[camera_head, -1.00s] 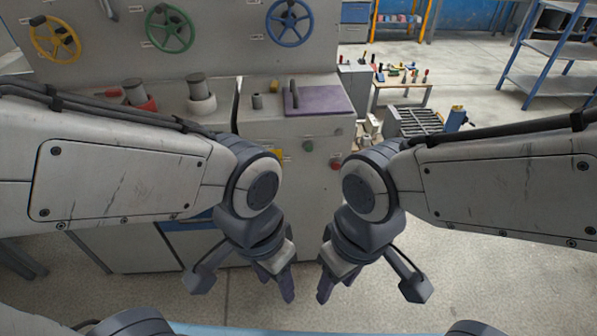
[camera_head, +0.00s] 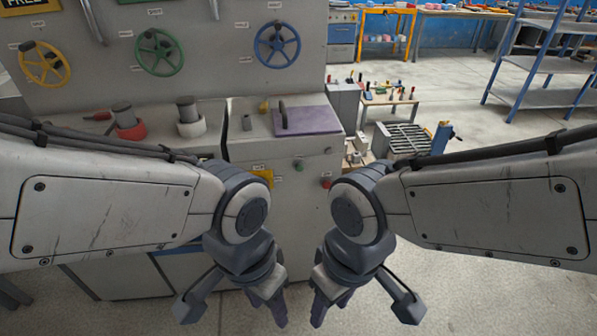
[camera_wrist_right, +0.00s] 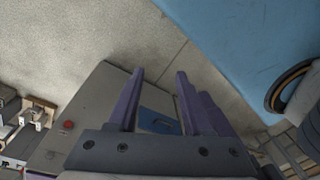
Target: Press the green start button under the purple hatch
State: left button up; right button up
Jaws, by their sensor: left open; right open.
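The purple hatch (camera_head: 312,121) lies shut and flat on top of the grey machine, with a dark upright handle (camera_head: 283,116) at its left. The small green button (camera_head: 298,164) is on the machine's front face below the hatch, in a dark round mount. My left gripper (camera_head: 271,312) and right gripper (camera_head: 329,310) hang side by side in front of and below the button, both open, empty and pointing down. Neither touches the machine. The right wrist view shows the right gripper's purple fingers (camera_wrist_right: 159,80) apart with nothing between them; I cannot make out the green button there.
A red button (camera_head: 326,183) sits lower right of the green one; it also shows in the right wrist view (camera_wrist_right: 67,125). Yellow, green and blue handwheels (camera_head: 277,45) are on the back panel. A small tool table (camera_head: 385,98) stands right. The floor right of the machine is partly clear.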

grip_shut()
dwell(1.9)
